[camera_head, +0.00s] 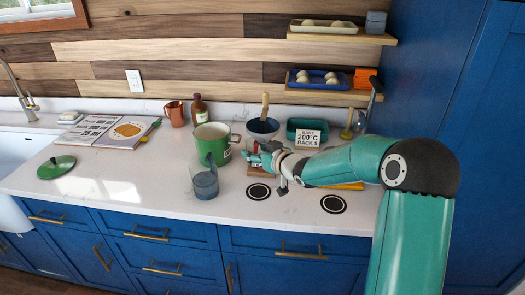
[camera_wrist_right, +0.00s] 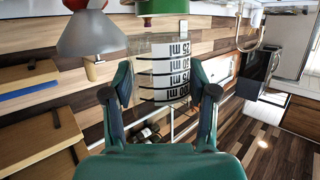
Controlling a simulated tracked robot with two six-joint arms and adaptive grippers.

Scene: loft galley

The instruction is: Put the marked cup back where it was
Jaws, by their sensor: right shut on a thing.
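In the right wrist view the gripper (camera_wrist_right: 160,94) is shut on a clear cup with black ml marks (camera_wrist_right: 170,68), one finger on each side. This view is upside down, and the marks show the cup upright. In the head view the held cup is mostly hidden by the gripper. My left gripper is not in view.
A blue-grey jug (camera_head: 204,180) stands in front of the mug. Two black discs (camera_head: 258,192) lie near the front edge.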

